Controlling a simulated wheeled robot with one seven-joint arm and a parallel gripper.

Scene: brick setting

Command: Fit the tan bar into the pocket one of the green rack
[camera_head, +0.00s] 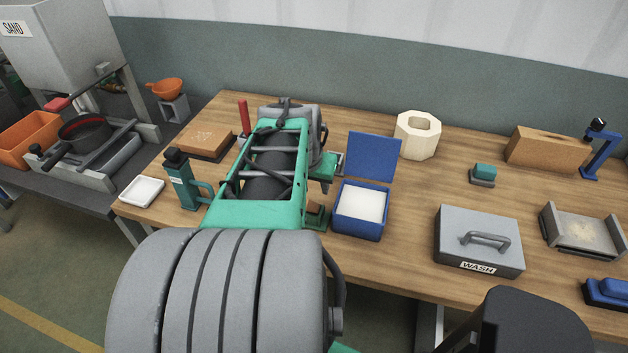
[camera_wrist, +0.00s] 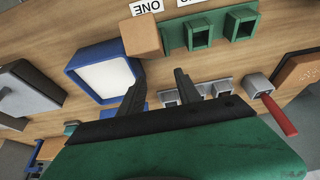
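The tan bar (camera_wrist: 142,39) shows as a tan block in the wrist view, in line with the green rack (camera_wrist: 201,33) and beside the ONE label (camera_wrist: 147,7). The block covers the spot by that label, so I cannot tell how deep it sits in a pocket. Two open green pockets show to its right. My gripper (camera_wrist: 160,68) is open and empty, with the block just beyond its left fingertip. In the head view my arm hides most of the rack; a bit of tan (camera_head: 314,211) and green (camera_head: 317,224) shows beside it.
A blue box (camera_head: 358,226) with white contents and a raised lid stands close to the rack. A grey fixture with square holes (camera_wrist: 223,86) and a red-handled piece (camera_wrist: 279,116) lie near my fingers.

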